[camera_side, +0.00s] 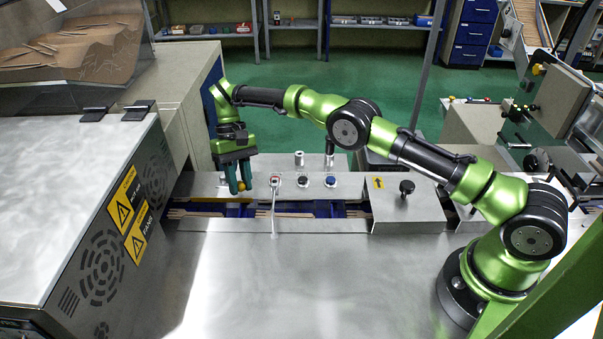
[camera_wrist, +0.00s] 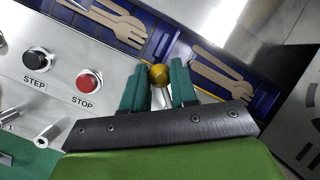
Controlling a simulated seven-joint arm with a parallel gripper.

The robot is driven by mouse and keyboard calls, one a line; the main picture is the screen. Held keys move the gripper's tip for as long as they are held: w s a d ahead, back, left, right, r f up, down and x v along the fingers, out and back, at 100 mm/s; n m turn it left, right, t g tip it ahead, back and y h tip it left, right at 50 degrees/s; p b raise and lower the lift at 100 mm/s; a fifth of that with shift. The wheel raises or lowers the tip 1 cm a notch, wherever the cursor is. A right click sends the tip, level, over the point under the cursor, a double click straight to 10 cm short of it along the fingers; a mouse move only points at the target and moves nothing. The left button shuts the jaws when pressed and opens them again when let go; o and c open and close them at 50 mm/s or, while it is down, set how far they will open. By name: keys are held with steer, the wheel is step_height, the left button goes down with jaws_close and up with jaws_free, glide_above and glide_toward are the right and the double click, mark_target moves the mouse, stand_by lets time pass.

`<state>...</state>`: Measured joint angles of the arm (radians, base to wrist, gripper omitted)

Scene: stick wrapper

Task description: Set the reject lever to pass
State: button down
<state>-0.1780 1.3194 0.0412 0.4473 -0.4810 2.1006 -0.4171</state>
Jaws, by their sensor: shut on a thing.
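My gripper (camera_side: 238,188) has teal fingers and is at the left end of the metal control panel (camera_side: 205,187). In the wrist view the fingers (camera_wrist: 159,88) are shut on a lever with a round brass knob (camera_wrist: 159,75). The knob shows just past the fingertips, and part of the shaft shows between them. In the side view the brass knob (camera_side: 241,186) is a small spot at the fingertips. I take this lever as the reject lever; no pass or reject marking is readable, and its base is hidden.
A red STOP button (camera_wrist: 89,82) and black STEP button (camera_wrist: 38,59) are beside the lever. A blue button (camera_side: 330,181) is farther right. Wooden forks (camera_wrist: 118,24) lie in blue trays along the panel. A black knob (camera_side: 406,187) stands on the right-hand box. A large metal cabinet (camera_side: 70,190) is left.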

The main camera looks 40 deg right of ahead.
steer(key=shift+w+d, duration=0.15)
steer(key=c, duration=0.9)
jaws_free()
